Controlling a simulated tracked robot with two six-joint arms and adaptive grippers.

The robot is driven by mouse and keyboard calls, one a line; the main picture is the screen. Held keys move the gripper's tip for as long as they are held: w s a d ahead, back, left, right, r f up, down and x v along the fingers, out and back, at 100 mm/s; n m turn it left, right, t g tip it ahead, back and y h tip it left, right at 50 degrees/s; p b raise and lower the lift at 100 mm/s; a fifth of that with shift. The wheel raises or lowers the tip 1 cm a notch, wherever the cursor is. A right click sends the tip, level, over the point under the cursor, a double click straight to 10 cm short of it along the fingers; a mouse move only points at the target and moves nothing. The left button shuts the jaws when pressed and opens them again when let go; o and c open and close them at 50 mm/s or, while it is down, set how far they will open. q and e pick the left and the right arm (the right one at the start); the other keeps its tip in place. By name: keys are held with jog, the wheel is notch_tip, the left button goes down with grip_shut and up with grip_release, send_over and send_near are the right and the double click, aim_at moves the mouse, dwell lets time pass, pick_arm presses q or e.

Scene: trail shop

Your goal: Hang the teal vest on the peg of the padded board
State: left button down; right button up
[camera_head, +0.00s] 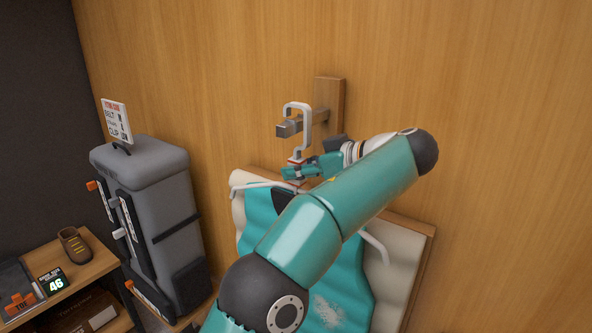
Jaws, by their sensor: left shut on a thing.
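The teal vest (262,222) hangs from a pale hanger (375,246) whose arms show on both sides of my arm. The hanger's hook (297,107) rises above and appears to loop over the grey peg (289,128); I cannot tell whether it rests on it. The peg juts from a wooden block above the cream padded board (408,250). My left gripper (297,172) is shut on the hanger's neck, just below the peg. My left arm hides much of the vest. My right gripper is not in view.
A tall grey backpack (165,205) stands at the left with a white sign (117,121) on top. A low wooden shelf (92,270) at the lower left holds a brown shoe (75,245) and small items. The wood wall right of the board is clear.

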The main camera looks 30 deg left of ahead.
pick_arm(q)
jog(key=shift+f, duration=0.1)
jog(key=shift+f+b, duration=0.6)
jog(key=shift+b, duration=0.1)
jog(key=shift+f, duration=0.3)
dwell(0.4)
jog(key=c, duration=0.8)
grip_release()
